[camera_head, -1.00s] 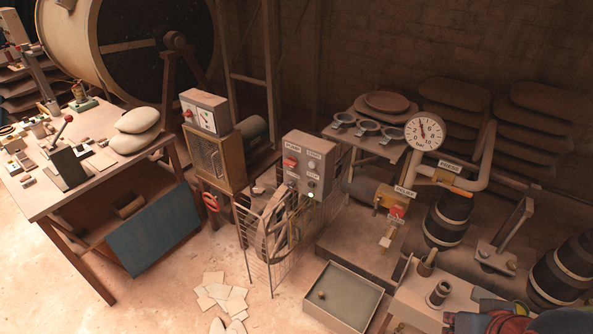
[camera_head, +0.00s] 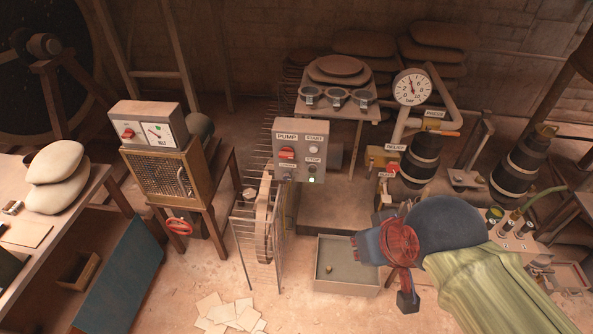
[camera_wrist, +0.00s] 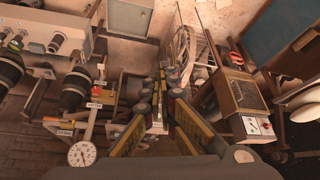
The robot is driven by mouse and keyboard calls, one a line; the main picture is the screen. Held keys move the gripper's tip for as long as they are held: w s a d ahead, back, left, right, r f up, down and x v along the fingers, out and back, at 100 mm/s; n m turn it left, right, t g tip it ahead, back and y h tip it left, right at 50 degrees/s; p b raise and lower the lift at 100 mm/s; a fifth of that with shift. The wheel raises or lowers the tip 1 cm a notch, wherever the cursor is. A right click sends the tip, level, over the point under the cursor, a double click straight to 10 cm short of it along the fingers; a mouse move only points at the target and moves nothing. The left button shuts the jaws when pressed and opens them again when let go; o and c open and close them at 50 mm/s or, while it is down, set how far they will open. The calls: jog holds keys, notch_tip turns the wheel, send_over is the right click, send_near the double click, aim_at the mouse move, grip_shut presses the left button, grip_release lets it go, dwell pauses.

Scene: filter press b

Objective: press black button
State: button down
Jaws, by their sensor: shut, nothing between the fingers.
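The grey pump control box (camera_head: 302,150) stands on the wire-caged machine in the middle of the head view. The black button (camera_head: 312,170) is on its right side under the STOP label, below the white START button (camera_head: 314,150) and just above a lit green lamp (camera_head: 311,180). My gripper (camera_head: 359,246) is to the lower right of the box, apart from it, above the grey tray. In the wrist view my gripper (camera_wrist: 164,108) shows its two fingers at the centre, shut and empty. I cannot make out the black button there.
A red switch (camera_head: 287,153) sits left of the buttons. The wire cage (camera_head: 240,245) stands below the box. The grey tray (camera_head: 330,284) lies on the floor. A pressure gauge (camera_head: 412,87) and a black-banded cylinder (camera_head: 425,157) stand to the right. The meter cabinet (camera_head: 160,175) is left.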

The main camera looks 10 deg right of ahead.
jog(key=w+d+f+m+t+p, duration=0.1)
jog(key=w+d+f+m+p, duration=0.15)
jog(key=w, duration=0.65)
jog(key=w+d+f+m+t+p, duration=0.1)
jog(key=w+m, duration=0.2)
jog(key=w, duration=0.6)
jog(key=w+d+f+m+t+p, duration=0.1)
jog(key=w+f+m, duration=0.15)
jog(key=w, duration=0.75)
jog(key=m+t+y+p, duration=0.1)
jog(key=m+t+p, duration=0.1)
jog(key=m+p, duration=0.15)
send_near(312, 169)
jog(key=w+r+v, duration=0.1)
jog(key=v, duration=0.5)
jog(key=s+a+f+m+t+y+p, duration=0.1)
jog(key=a+f+m+y, duration=0.2)
jog(key=f, duration=0.7)
jog(key=a+m, duration=0.2)
jog(key=m, duration=0.1)
jog(key=shift+a+f+y, duration=0.3)
jog(key=shift+y, duration=0.1)
jog(key=shift+w, duration=0.15)
jog(key=w+d, duration=0.2)
jog(key=w, duration=0.6)
jog(key=shift+d+b, duration=0.4)
jog(key=shift+b, duration=0.05)
